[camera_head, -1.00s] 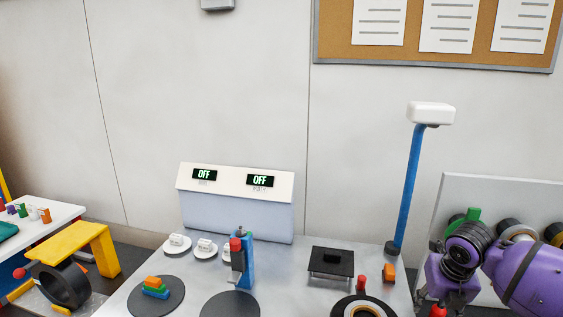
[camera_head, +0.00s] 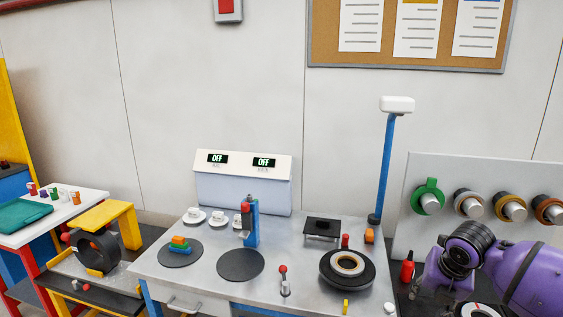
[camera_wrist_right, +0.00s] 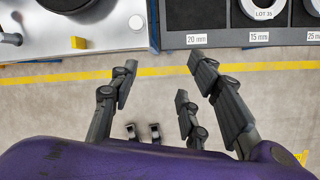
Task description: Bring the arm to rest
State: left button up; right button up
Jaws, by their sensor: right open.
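My right arm (camera_head: 510,270), purple with a black joint, is at the lower right of the head view, in front of the grey panel. In the right wrist view my right gripper (camera_wrist_right: 160,78) is open, its dark fingers spread with nothing between them. It points over the floor, with the bench edge and a labelled rack beyond the fingertips. My left gripper is not in view.
The metal bench (camera_head: 190,285) holds a black disc with a ring (camera_head: 348,268), a blue post (camera_head: 251,225) and a control box (camera_head: 243,185) reading OFF twice. The labelled rack (camera_wrist_right: 230,39) borders the bench. Floor (camera_wrist_right: 60,110) below is clear.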

jog(key=w+a+f+m+t+y, duration=0.1)
jog(key=w+a+m+t, duration=0.2)
jog(key=w+a+m, duration=0.3)
jog(key=s+a+f+m+t+y, duration=0.3)
jog(key=s+a+f+m, duration=0.5)
jog(key=a+f+m, duration=0.25)
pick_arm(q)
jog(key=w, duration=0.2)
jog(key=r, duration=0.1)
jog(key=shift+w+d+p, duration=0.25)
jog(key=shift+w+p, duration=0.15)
pick_arm(e)
jog(key=s+f+m+h, duration=0.1)
jog(key=s+f+m, duration=0.3)
jog(key=s, duration=0.6)
jog(key=s+f+m+g+h, duration=0.1)
jog(key=s+f+m, duration=0.3)
jog(key=s, duration=0.7)
jog(key=s+f+m+h, duration=0.1)
jog(key=s+f+m, duration=0.4)
jog(key=s, duration=0.5)
notch_tip(320, 180, down, 2)
jog(key=shift+s+a+f, duration=0.15)
jog(key=shift+s+f, duration=0.1)
jog(key=shift+s, duration=0.15)
